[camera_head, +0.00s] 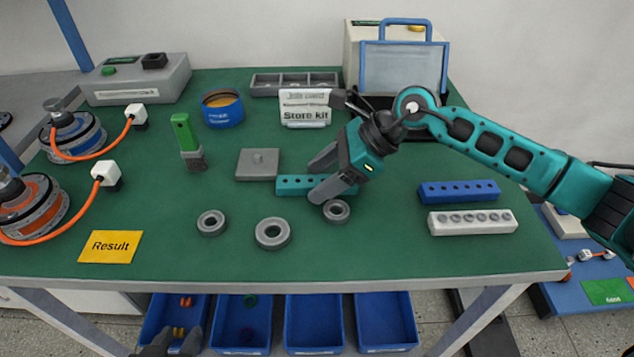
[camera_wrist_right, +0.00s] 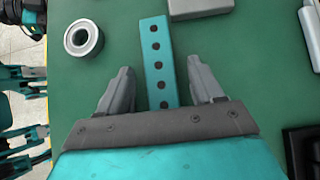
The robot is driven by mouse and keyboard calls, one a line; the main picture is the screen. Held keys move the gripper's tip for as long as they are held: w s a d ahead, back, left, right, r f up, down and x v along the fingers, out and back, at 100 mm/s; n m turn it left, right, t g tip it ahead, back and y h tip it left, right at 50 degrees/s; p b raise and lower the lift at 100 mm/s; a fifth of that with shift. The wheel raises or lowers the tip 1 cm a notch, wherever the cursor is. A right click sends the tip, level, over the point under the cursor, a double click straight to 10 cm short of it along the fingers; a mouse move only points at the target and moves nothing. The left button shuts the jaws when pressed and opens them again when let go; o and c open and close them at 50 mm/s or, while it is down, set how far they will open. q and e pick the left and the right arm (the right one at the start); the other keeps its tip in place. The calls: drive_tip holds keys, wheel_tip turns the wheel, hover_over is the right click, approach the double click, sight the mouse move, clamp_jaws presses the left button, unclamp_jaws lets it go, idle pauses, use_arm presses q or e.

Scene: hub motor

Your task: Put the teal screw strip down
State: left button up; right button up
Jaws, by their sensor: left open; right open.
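The teal screw strip (camera_head: 291,186), a bar with a row of dark holes, lies on the green table top (camera_head: 380,245) near its middle. My right gripper (camera_head: 314,181) is over the strip's right part and hides some of it. In the right wrist view the strip (camera_wrist_right: 157,45) runs between the two spread fingers of that gripper (camera_wrist_right: 160,82), with a gap on each side. My left gripper (camera_head: 172,345) shows only partly at the bottom edge of the head view, low in front of the table, open and away from the strip.
Grey rings (camera_head: 336,219) lie close in front of the strip, one beside the right gripper. A grey plate (camera_head: 252,171) is just behind-left. Blue (camera_head: 458,198) and white (camera_head: 472,228) strips lie to the right. Blue bins (camera_head: 314,335) stand below. The front right table area is clear.

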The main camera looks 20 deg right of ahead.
drive_tip(key=c, duration=1.2)
drive_tip(key=shift+r, duration=0.15)
